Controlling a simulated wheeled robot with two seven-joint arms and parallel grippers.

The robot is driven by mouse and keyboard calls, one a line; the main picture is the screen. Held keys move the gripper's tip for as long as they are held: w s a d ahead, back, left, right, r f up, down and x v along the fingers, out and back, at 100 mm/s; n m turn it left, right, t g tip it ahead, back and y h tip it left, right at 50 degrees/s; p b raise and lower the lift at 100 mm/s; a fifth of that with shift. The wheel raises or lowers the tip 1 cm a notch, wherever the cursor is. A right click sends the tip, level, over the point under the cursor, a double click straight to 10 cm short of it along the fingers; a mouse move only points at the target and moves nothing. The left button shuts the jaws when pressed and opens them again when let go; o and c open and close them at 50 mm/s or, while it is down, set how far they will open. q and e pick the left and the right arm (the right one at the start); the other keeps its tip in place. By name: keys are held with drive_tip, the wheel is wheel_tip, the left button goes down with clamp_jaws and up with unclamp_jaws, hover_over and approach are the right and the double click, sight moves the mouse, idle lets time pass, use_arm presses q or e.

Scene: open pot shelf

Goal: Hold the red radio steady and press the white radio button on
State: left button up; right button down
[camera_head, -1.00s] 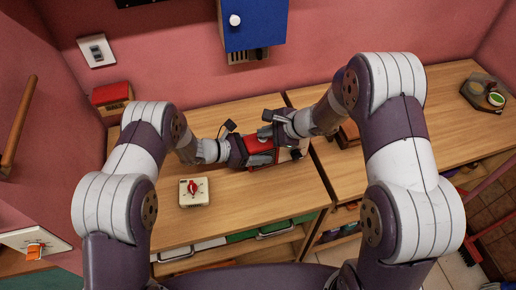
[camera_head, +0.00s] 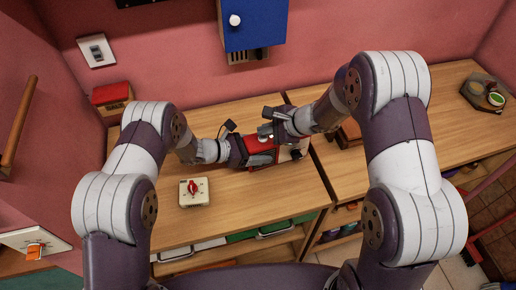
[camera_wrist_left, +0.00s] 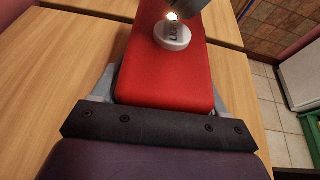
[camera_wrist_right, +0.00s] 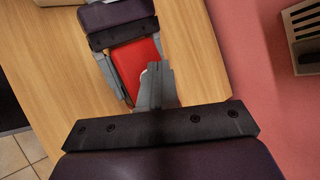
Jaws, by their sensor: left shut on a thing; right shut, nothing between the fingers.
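The red radio (camera_wrist_left: 160,82) lies on the wooden table between the fingers of my left gripper (camera_head: 263,149), which is shut on its sides. The round white button (camera_wrist_left: 172,37) with dark lettering is on the radio's top face. A small bright light glows at its far side. My right gripper (camera_head: 268,136) is shut and empty, with its tips over the button end of the radio. In the right wrist view its fingers (camera_wrist_right: 157,78) hide most of the button. Whether the tips touch the button cannot be told.
A white box with a red knob (camera_head: 193,191) sits on the table at front left. A red-topped box (camera_head: 111,95) stands at back left. A blue cabinet (camera_head: 254,24) hangs on the wall behind. The table (camera_head: 245,200) is clear in front of the radio.

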sight(266, 140)
drive_tip(key=shift+r, duration=3)
use_arm(q)
drive_tip(key=o, duration=1.7)
drive_tip(key=shift+c, duration=0.2)
